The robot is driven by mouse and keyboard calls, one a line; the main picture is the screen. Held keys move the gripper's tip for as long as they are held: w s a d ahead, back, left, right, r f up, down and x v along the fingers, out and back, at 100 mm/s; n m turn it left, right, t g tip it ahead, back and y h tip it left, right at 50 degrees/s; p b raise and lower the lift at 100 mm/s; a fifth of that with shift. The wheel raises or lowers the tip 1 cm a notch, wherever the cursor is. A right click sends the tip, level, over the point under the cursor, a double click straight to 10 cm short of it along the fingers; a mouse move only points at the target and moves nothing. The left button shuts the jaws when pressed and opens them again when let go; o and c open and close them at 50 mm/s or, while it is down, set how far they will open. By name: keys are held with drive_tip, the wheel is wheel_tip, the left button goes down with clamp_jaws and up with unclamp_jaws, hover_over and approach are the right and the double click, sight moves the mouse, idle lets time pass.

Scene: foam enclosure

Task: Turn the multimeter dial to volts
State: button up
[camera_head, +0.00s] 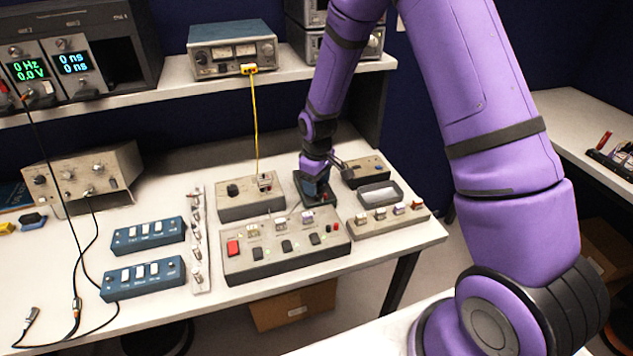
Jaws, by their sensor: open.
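My purple arm reaches down from the top to the back right of the bench. My gripper (319,177) is open, pointing down at a small dark device (312,193) that looks like the multimeter. The gripper and wrist cover most of its upper face, so I cannot see its dial or where the dial points. I cannot tell whether the fingers touch it.
A grey box with a black knob (250,198) stands left of the gripper, and a dark box (363,171) to its right. A sloped button panel (286,246) lies in front. An open tray (380,193) is at the right. A yellow cable (255,125) hangs from the shelf.

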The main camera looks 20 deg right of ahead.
drive_tip(key=c, duration=0.9)
drive_tip(key=shift+m, duration=0.4)
drive_tip(key=m, duration=0.3)
drive_tip(key=shift+m, duration=0.3)
drive_tip(key=m, duration=0.4)
drive_tip(key=shift+m, duration=0.4)
drive_tip(key=o, duration=0.9)
